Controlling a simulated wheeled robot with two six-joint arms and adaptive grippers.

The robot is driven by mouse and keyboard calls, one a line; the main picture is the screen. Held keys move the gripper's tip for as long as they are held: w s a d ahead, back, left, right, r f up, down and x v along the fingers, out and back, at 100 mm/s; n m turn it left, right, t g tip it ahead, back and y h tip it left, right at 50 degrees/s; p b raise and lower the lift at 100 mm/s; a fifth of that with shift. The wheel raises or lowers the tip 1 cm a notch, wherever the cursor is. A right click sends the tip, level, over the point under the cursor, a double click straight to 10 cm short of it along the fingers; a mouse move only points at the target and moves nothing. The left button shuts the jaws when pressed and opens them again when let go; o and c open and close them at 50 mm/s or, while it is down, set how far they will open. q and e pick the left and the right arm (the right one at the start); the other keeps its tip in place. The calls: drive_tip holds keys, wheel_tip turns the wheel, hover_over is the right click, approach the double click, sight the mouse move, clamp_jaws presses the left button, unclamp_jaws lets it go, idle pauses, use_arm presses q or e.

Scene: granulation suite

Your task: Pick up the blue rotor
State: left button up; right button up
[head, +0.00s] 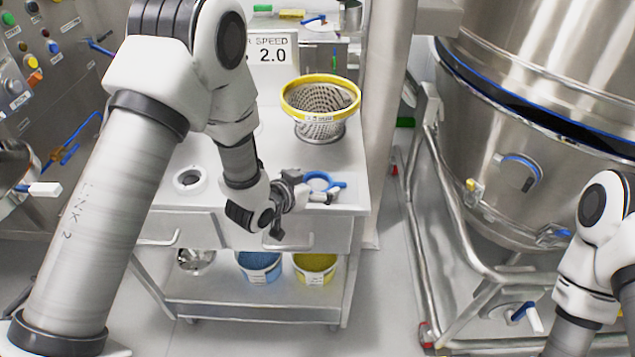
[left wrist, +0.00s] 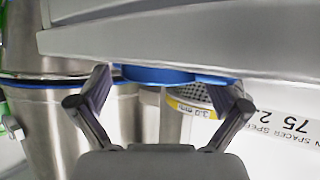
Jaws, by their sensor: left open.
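The blue rotor (head: 320,181), a ring-like blue part with a blue arm, lies near the front right edge of the white cart top. In the left wrist view its blue edge (left wrist: 155,75) shows between and beyond my fingertips; a pale grey edge hides part of it. My left gripper (head: 312,214) is at the cart's front edge, just before and below the rotor. It is open, with nothing between its fingers (left wrist: 172,85), and the rotor looks apart from them. My right arm shows at the far right of the head view, but its gripper is out of view.
A yellow-rimmed perforated basket (head: 320,98) stands behind the rotor on the cart top (head: 230,165). Blue (head: 259,266) and yellow (head: 315,268) tubs stand on the lower shelf. A post (head: 378,110) and a large steel vessel (head: 540,150) are to the right.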

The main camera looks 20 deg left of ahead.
use_arm(q)
drive_tip(key=shift+s+r, duration=0.1)
drive_tip(key=shift+s, duration=0.05)
drive_tip(key=shift+c, duration=0.7)
drive_tip(key=c, duration=1.2)
drive_tip(key=shift+c, duration=0.2)
